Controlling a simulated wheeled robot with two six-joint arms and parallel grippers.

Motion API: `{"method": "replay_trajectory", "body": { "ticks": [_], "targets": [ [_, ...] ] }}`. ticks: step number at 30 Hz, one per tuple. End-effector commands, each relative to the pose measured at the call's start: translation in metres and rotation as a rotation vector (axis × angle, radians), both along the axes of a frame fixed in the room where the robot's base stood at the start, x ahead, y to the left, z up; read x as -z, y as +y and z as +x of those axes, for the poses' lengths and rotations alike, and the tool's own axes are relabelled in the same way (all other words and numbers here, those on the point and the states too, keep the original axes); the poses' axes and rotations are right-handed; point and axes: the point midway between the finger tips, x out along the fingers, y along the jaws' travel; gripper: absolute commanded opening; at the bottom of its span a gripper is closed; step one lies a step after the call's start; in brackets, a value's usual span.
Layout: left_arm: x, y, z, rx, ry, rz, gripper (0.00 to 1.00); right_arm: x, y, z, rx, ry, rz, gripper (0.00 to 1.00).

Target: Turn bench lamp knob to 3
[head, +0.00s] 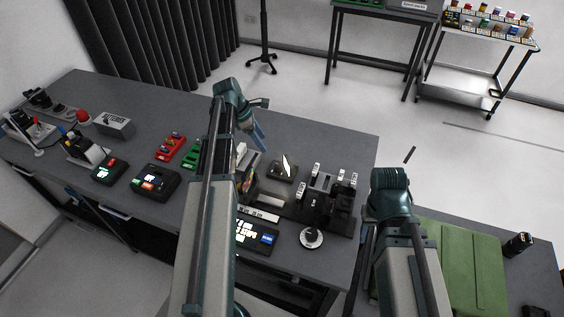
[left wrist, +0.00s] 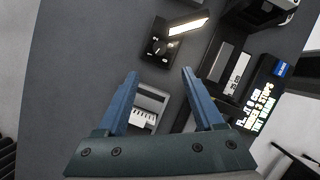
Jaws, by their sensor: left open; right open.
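The bench lamp is a small black box (left wrist: 160,50) with a round knob (left wrist: 157,46) and a glowing white bar (left wrist: 188,26), seen in the left wrist view. Small marks surround the knob, too small to read. In the head view the lamp (head: 281,173) stands on the bench, right of my left gripper. My left gripper (left wrist: 160,72) is open and empty. In the left wrist view, the knob lies just beyond the gap between its fingertips; they appear apart from it. My right arm's wrist shows at the right in the head view, but its gripper is hidden.
Black fixtures (head: 321,200) with pale tops stand right of the lamp. A lit text display (head: 255,235) is nearer, beside a round dial (head: 311,238). A pale marked block (left wrist: 147,112) lies between my left fingers' bases. Bench surface behind the lamp is clear.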

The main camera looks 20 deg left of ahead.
Motion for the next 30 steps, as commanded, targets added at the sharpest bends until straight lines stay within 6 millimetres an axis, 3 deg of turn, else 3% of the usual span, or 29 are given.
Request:
{"method": "replay_trajectory", "body": {
  "ticks": [11,30],
  "targets": [
    [0.024,-0.007,0.004,0.006,0.0,0.002,0.69,0.024,0.0,0.0,0.001,0.0,0.0,0.5],
    [0.113,-0.039,0.022,0.006,0.0,0.002,0.69,0.113,0.0,0.0,0.002,0.0,0.0,0.5]
  ]
}}
